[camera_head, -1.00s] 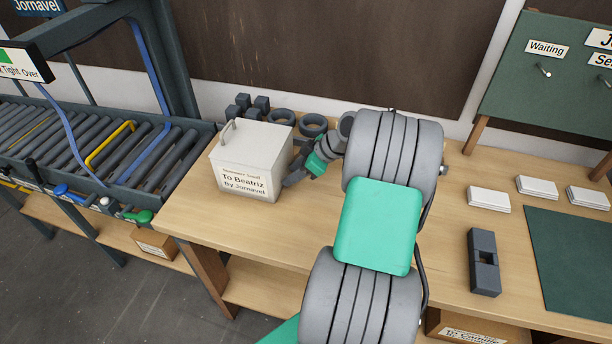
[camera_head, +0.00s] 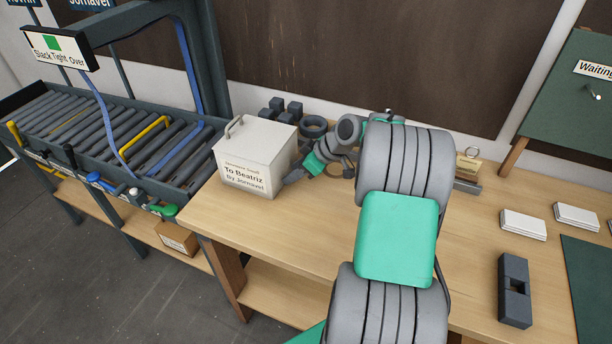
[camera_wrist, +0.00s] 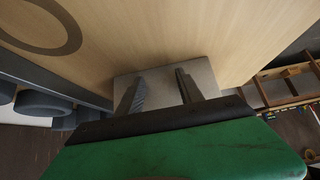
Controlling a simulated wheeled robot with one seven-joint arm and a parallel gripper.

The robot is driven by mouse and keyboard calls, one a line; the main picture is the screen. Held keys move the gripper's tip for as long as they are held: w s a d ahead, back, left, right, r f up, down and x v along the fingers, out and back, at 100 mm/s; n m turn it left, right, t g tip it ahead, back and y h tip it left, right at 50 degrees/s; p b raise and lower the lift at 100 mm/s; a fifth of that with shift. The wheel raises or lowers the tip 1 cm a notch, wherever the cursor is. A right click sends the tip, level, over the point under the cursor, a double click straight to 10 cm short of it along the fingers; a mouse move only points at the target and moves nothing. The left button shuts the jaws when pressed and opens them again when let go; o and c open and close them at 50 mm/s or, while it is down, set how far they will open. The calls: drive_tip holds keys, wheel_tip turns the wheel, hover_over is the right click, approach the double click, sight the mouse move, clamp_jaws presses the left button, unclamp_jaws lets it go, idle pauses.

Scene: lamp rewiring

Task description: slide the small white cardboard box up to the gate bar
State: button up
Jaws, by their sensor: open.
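The small white cardboard box (camera_head: 252,160), with a top handle and a label reading "To Beatriz By Jornavel", stands upright on the wooden bench near its left end. My gripper (camera_head: 292,178) is low at the box's right side, its fingers pointing at it. In the wrist view my gripper (camera_wrist: 160,90) has its two fingers apart, with a pale surface (camera_wrist: 165,74), apparently the box, just beyond and between them. I cannot tell whether they touch. A yellow bent bar (camera_head: 150,132) and a blue bar lie across the roller conveyor; which is the gate bar is unclear.
The roller conveyor (camera_head: 108,125) stands left of the bench, with coloured knobs along its front edge. Dark blocks (camera_head: 278,107) and rings (camera_head: 313,126) sit behind the box. A dark slotted block (camera_head: 514,290) and white card stacks (camera_head: 523,224) lie at right. Bench in front of the box is clear.

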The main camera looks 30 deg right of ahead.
drive_tip(key=shift+w, duration=0.1)
drive_tip(key=shift+w+a+b, duration=0.3)
drive_tip(key=shift+w+a, duration=0.7)
drive_tip(key=shift+w, duration=0.3)
drive_tip(key=shift+w+a+b, duration=0.25)
drive_tip(key=shift+w+a, duration=0.75)
drive_tip(key=shift+w, duration=0.25)
drive_tip(key=shift+w+a, duration=0.1)
drive_tip(key=shift+w+a+b, duration=0.2)
drive_tip(key=shift+w+a, duration=0.75)
drive_tip(key=shift+w, duration=0.3)
drive_tip(key=shift+w+a+b, duration=0.15)
drive_tip(key=shift+w+a, duration=0.8)
drive_tip(key=shift+w, duration=0.3)
drive_tip(key=w+a, duration=0.1)
drive_tip(key=w, duration=0.1)
drive_tip(key=w+a, duration=0.2)
drive_tip(key=shift+w+a, duration=0.2)
drive_tip(key=shift+a, duration=0.05)
drive_tip(key=shift+w+a, duration=0.25)
drive_tip(key=shift+w, duration=0.1)
